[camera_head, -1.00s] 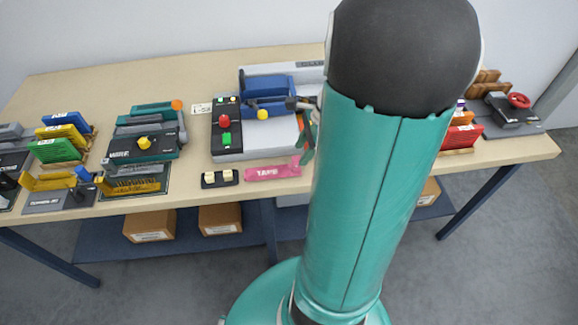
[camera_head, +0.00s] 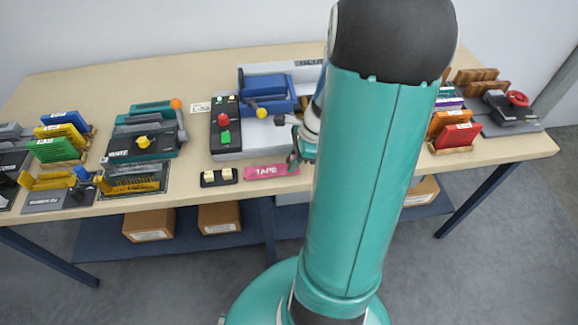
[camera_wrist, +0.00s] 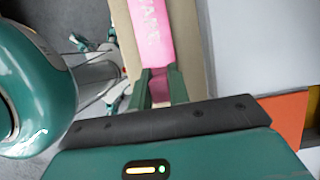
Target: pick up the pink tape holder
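The pink tape holder (camera_head: 268,172), marked TAPE, lies along the front edge of the table in the head view. My gripper (camera_head: 294,162) is at its right end and hides that end. In the wrist view the holder (camera_wrist: 150,35) runs up from between the two green fingers of my gripper (camera_wrist: 160,88). One finger is on each side of its narrow near part. Pink shows across the gap between the fingers. Whether they press on it or stand slightly apart cannot be seen.
A black block with cream tops (camera_head: 219,177) stands just left of the holder. A grey machine with red and green buttons (camera_head: 228,145) is behind it. Red and orange upright pieces (camera_head: 458,136) are to the right of my arm. Bare tabletop (camera_head: 80,80) shows at back left.

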